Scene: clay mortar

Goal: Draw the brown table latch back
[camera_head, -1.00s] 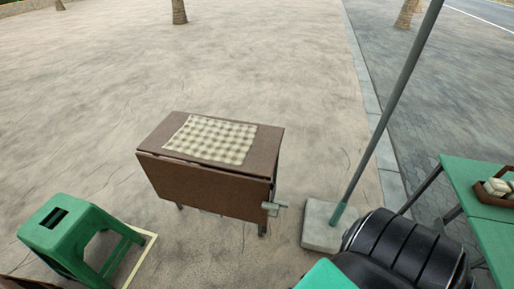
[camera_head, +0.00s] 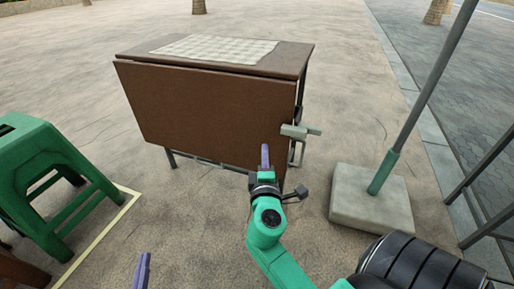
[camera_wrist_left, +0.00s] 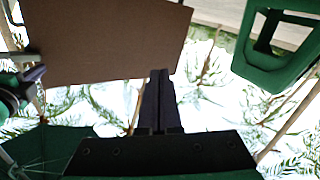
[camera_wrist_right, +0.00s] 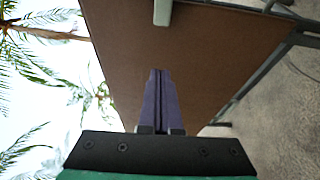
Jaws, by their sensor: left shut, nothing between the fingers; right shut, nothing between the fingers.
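The brown table (camera_head: 205,105) stands ahead with its front leaf hanging down. Its pale grey-green latch (camera_head: 298,131) sticks out at the right edge of the table, beside a metal leg. My right gripper (camera_head: 265,152) is shut and empty, pointing up in front of the leaf's lower right part, left of and below the latch. In the right wrist view, part of a pale piece that looks like the latch (camera_wrist_right: 162,11) shows at the top, beyond the fingers (camera_wrist_right: 161,80). My left gripper (camera_head: 142,268) is shut and empty at the bottom of the head view, well apart from the table.
A checked cloth (camera_head: 215,48) lies on the tabletop. A green stool (camera_head: 35,180) stands at the left. A concrete block (camera_head: 372,200) with a grey pole (camera_head: 425,90) stands right of the table. A black ribbed seat (camera_head: 415,268) is at the lower right. Paving before the table is clear.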

